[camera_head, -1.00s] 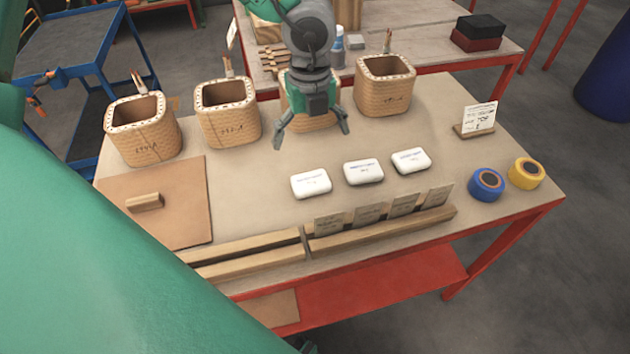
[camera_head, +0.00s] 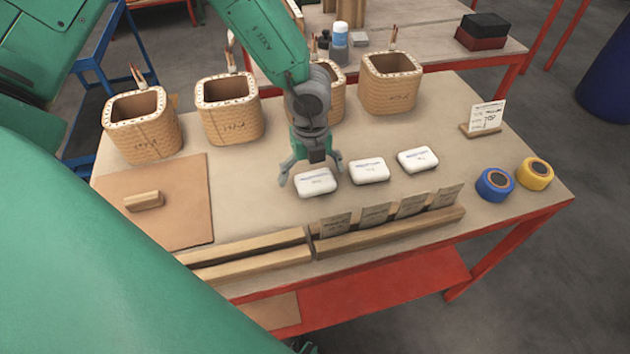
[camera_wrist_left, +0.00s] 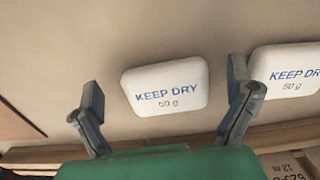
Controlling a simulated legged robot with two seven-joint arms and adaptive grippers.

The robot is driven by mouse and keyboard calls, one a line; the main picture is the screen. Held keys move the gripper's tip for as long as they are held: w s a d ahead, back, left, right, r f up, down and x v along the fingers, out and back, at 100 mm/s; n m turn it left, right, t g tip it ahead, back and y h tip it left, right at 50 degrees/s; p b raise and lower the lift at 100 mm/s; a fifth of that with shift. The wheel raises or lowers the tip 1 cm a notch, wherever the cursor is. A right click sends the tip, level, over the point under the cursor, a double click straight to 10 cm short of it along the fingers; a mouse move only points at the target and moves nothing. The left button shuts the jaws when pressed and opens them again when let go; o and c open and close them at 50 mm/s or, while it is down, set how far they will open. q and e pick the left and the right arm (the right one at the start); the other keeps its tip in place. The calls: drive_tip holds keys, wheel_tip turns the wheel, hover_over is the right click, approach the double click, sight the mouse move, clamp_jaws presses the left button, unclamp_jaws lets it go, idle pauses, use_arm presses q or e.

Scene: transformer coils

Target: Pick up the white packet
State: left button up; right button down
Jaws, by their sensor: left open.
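Three white packets lie in a row on the table: the left packet (camera_head: 316,182), the middle packet (camera_head: 369,171) and the right packet (camera_head: 417,159). My left gripper (camera_head: 311,176) is open, with its fingers just behind and around the left packet. In the left wrist view that packet (camera_wrist_left: 166,87), printed "KEEP DRY 50 g", lies between the two open fingers, ahead of the tips (camera_wrist_left: 165,88). I cannot tell whether a finger touches it. The middle packet (camera_wrist_left: 288,78) is partly seen at the right of the wrist view. My right gripper is not in view.
Four woven coils stand at the back, one (camera_head: 228,108) among them; my arm partly hides another. A slotted wooden holder with cards (camera_head: 390,230) lies in front of the packets. Blue tape (camera_head: 495,184) and yellow tape (camera_head: 535,173) sit right. A brown board (camera_head: 160,205) lies left.

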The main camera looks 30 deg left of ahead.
use_arm(q)
drive_tip(key=shift+a+f, duration=0.15)
drive_tip(key=shift+f, duration=0.15)
drive_tip(key=shift+d+r, duration=0.1)
drive_tip(key=shift+d, duration=0.35)
drive_tip(key=c, duration=0.4)
drive_tip(key=shift+d+r, duration=0.15)
drive_tip(key=shift+d, duration=0.3)
drive_tip(key=c, duration=0.8)
drive_tip(key=shift+a, duration=0.1)
drive_tip(key=shift+c, duration=0.2)
